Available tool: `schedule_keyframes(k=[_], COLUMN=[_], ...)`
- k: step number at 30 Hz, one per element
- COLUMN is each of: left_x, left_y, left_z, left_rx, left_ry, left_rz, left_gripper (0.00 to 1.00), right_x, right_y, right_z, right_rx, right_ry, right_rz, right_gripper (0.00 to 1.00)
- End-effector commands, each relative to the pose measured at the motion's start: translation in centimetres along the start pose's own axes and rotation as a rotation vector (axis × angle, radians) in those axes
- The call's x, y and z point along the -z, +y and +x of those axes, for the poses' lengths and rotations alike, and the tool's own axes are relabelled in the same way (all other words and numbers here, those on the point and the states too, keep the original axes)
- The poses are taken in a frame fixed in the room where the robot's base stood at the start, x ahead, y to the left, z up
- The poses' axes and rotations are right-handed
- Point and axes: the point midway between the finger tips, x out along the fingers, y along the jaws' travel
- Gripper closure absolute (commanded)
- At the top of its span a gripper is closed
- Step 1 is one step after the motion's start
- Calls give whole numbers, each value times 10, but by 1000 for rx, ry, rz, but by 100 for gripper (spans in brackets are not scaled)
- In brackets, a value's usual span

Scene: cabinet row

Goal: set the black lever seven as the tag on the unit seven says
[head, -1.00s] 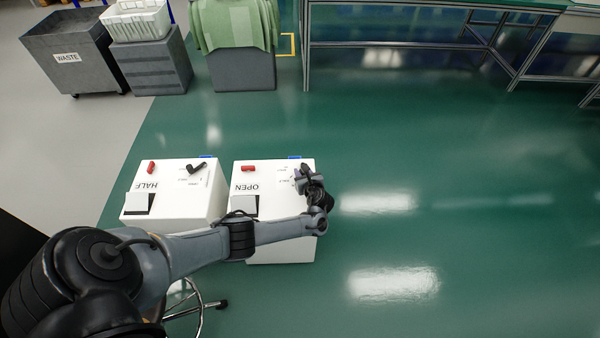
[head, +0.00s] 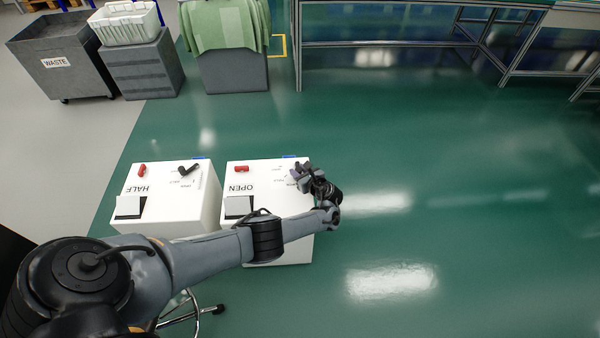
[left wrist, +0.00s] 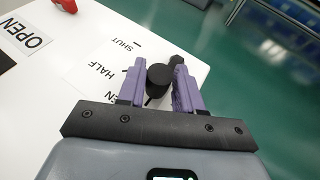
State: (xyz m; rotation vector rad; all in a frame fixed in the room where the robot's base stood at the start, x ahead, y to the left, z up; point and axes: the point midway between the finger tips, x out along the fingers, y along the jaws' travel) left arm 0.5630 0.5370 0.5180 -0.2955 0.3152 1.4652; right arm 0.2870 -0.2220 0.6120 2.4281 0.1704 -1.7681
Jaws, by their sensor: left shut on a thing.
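The right white unit (head: 275,230) has a tag reading OPEN (head: 240,188). I cannot read a unit number on it. My left gripper (head: 304,175) is at the unit's far right corner. In the left wrist view its purple fingers (left wrist: 160,85) are shut on the black lever (left wrist: 160,74), whose round dark end shows between them. Printed marks SHUT (left wrist: 121,48), HALF (left wrist: 100,72) and a partly hidden OPEN lie left of the lever. The fingers hide much of the lever, so I cannot tell exactly which mark it points to. My right gripper is not in view.
A left white unit (head: 180,215) with a HALF tag stands beside it, with its own black lever (head: 188,170) and red handle (head: 142,169). A red handle (head: 241,168) is on the right unit. Green floor to the right is clear.

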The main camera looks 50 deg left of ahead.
Motion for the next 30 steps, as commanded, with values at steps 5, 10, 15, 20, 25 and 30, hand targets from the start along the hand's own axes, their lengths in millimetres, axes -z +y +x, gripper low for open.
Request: schedule_keyframes(k=[5, 10, 15, 20, 25, 30], left_x=[2, 2, 1, -2, -4, -3], left_y=[4, 2, 1, 1, 1, 2], left_z=[3, 2, -1, -15, -44, -72], left_rx=[-7, -3, -1, -1, 0, -2], left_ry=[1, 1, 1, 2, 2, 2], left_rz=[8, 6, 5, 6, 8, 7], left_gripper=[48, 48, 48, 48, 48, 48], right_x=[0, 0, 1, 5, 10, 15], right_y=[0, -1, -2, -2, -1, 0], right_z=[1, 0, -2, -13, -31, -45], right_rx=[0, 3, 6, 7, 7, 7], right_ry=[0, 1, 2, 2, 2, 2], right_rz=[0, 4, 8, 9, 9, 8], right_gripper=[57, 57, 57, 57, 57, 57])
